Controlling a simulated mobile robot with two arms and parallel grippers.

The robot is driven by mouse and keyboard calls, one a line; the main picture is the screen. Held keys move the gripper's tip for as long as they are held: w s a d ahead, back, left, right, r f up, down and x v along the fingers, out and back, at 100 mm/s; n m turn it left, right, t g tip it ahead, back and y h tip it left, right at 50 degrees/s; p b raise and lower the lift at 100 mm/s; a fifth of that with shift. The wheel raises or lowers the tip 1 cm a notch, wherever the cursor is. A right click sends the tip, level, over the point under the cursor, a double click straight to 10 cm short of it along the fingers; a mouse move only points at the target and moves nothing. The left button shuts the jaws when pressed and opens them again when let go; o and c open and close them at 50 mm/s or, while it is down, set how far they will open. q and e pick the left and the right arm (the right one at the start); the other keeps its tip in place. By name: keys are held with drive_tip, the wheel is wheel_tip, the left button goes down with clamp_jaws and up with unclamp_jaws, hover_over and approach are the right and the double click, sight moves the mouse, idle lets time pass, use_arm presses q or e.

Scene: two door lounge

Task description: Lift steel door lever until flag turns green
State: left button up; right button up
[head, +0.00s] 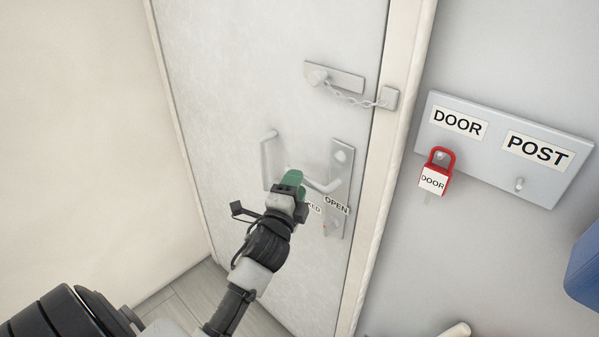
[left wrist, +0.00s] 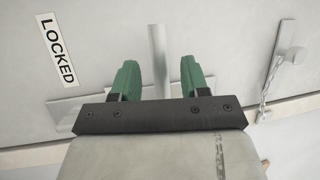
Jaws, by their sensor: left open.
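The steel door lever (head: 322,187) sticks out leftward from a tall steel plate (head: 343,160) on the pale door (head: 235,75). My left gripper (head: 293,178), with green fingers, is at the lever's free end and hides part of it. In the left wrist view the gripper (left wrist: 160,80) is open, and the lever (left wrist: 158,45) shows between its two fingers, with gaps at both sides. Contact cannot be told. An OPEN label (head: 337,205) and a partly hidden LOCKED label (left wrist: 59,50) sit below the lever. I cannot make out the flag's colour. My right gripper is out of view.
A fixed pull handle (head: 267,160) stands left of the lever. A door chain (head: 350,97) runs across to the frame above. A grey board (head: 560,185) to the right carries DOOR and POST labels and a red padlock (head: 434,180). A blue object (head: 585,270) is at the right edge.

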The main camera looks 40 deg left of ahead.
use_arm(q)
drive_tip(key=shift+x, duration=1.4)
drive_tip(key=shift+c, duration=0.3)
clamp_jaws()
